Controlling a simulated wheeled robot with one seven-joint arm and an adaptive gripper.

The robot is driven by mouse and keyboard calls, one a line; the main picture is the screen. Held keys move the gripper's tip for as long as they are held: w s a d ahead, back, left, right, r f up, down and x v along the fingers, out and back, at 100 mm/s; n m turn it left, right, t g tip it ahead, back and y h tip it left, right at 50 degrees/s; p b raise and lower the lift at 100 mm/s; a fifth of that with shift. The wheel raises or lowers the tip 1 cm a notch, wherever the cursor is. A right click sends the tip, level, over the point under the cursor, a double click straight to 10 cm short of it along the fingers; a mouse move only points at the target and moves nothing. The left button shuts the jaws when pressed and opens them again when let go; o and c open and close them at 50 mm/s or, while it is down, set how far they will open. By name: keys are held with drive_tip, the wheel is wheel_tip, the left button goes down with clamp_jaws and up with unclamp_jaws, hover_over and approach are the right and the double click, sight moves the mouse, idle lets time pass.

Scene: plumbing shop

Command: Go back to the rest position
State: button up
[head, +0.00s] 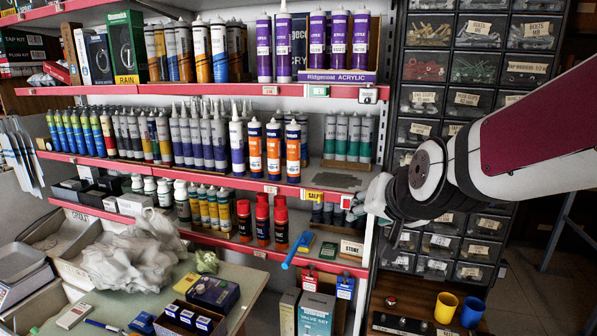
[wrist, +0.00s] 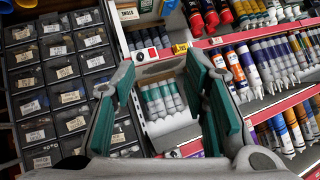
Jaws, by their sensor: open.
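My arm reaches in from the right in the head view, and my gripper (head: 372,200) is in front of the right end of the shelving, partly hidden behind my wrist. In the wrist view my gripper (wrist: 165,90) shows its two fingers with green pads spread wide apart, with nothing between them. Beyond the fingers stand several white tubes with green bands (wrist: 162,98) on a shelf, apart from the fingers. The same green-banded tubes (head: 347,138) show in the head view, above and left of my gripper.
Red-edged shelves (head: 200,175) full of cartridges stand close on the left. A black cabinet of small labelled drawers (head: 478,70) stands behind my arm. A yellow cup (head: 446,307) and a blue cup (head: 472,311) are below it. A table (head: 245,280) with boxes is at lower left.

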drive_tip(key=s+d+n+g, duration=0.1)
drive_tip(key=s+d+g, duration=0.1)
drive_tip(key=s, duration=1)
drive_tip(key=s+d+f+n+g+h, duration=0.1)
drive_tip(key=s+d+n+g, duration=0.1)
drive_tip(key=s, duration=1)
drive_tip(key=shift+d+f+g, duration=0.15)
drive_tip(key=shift+d+g, duration=0.45)
drive_tip(key=shift+d, duration=0.35)
